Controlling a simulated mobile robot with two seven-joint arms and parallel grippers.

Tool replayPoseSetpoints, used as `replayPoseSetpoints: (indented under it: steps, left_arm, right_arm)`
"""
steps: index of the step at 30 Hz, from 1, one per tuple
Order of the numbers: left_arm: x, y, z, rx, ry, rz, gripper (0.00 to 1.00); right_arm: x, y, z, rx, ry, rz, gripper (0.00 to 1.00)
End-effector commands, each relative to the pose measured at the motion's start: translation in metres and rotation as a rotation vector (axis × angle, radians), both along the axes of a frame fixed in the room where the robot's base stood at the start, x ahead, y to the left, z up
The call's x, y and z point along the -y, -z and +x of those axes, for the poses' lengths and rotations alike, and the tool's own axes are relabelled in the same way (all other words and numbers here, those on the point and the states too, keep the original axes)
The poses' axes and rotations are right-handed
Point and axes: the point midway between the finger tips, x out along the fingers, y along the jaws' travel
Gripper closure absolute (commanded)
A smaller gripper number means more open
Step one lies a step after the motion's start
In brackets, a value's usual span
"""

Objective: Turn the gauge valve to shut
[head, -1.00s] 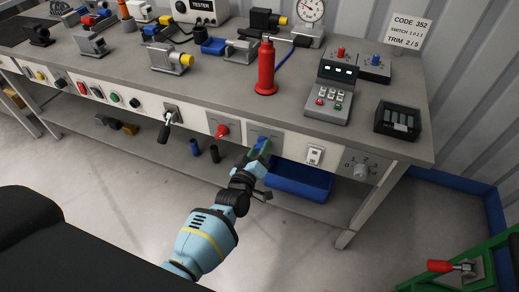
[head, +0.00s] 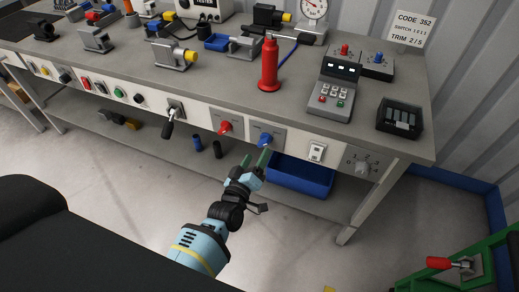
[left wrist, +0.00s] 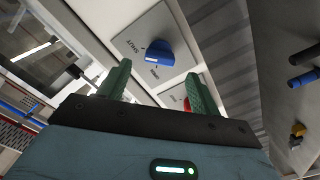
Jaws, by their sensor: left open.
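A blue valve knob (head: 264,140) sits on a grey plate on the bench front. The left wrist view shows the knob (left wrist: 160,52) close up, with small SHUT and OPEN labels on its plate; a white mark on the knob is on the side near the labels, but I cannot tell exactly which one it points to. My left gripper (head: 256,159) is open and empty, just below and apart from the knob. Its two green fingers are spread in the left wrist view (left wrist: 158,80). A dial gauge (head: 314,9) stands at the back of the bench. My right gripper is out of view.
A red knob (head: 225,127) is left of the blue one, and a white switch (head: 317,152) is to its right. A blue bin (head: 300,178) is under the bench. The floor in front of the bench is mostly clear.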

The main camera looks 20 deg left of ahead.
Motion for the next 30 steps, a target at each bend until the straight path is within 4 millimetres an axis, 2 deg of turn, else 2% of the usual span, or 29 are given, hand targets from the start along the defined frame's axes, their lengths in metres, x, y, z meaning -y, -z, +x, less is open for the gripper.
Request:
replayPoseSetpoints:
  steps: [3,8,25,28,30]
  left_arm:
    - [0.0,0.0,-0.014,-0.001,0.001,0.001,0.36]
    - [-0.001,0.0,-0.023,-0.001,0.001,0.001,0.36]
    - [-0.001,0.001,-0.025,-0.003,0.001,0.004,0.36]
    - [-0.001,0.006,-0.037,-0.03,0.011,0.03,0.36]
    - [-0.002,0.012,-0.055,-0.069,0.027,0.07,0.36]
  right_arm:
    - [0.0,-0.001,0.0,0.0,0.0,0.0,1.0]
    - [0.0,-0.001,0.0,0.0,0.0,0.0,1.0]
    - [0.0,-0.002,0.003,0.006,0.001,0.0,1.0]
    - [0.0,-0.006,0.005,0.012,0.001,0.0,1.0]
    - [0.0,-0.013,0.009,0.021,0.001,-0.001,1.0]
